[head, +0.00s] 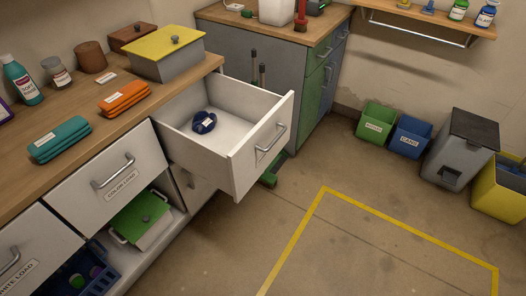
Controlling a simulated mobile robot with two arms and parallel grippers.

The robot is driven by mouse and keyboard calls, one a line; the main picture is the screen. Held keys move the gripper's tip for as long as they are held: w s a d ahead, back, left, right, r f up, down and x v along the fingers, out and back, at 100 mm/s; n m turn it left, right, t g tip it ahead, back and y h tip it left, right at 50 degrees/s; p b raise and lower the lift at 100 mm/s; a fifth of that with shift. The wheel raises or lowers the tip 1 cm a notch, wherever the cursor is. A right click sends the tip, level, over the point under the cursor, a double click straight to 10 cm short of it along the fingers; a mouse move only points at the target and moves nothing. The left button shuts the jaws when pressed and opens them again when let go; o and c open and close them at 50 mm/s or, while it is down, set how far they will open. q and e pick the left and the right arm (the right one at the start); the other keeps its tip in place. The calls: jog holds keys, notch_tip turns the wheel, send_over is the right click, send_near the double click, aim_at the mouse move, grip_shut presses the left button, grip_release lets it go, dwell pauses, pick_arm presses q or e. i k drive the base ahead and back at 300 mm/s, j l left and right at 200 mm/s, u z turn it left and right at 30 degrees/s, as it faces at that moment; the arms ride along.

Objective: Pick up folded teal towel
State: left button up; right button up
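The folded teal towel (60,139) lies on the wooden counter at the left, near the counter's front edge. It has a small white label on its side. Nothing covers it. Neither of my grippers shows in the head view.
A folded orange towel (124,98) lies behind the teal one, with a yellow-lidded grey box (165,55) beyond. An open drawer (243,147) holding a dark blue item (204,122) juts out right of the counter. A teal bottle (21,80) stands at the left. The floor within the yellow line is clear.

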aim_at(50, 145)
jog(key=j+u, duration=0.1)
jog(key=u, duration=1.35)
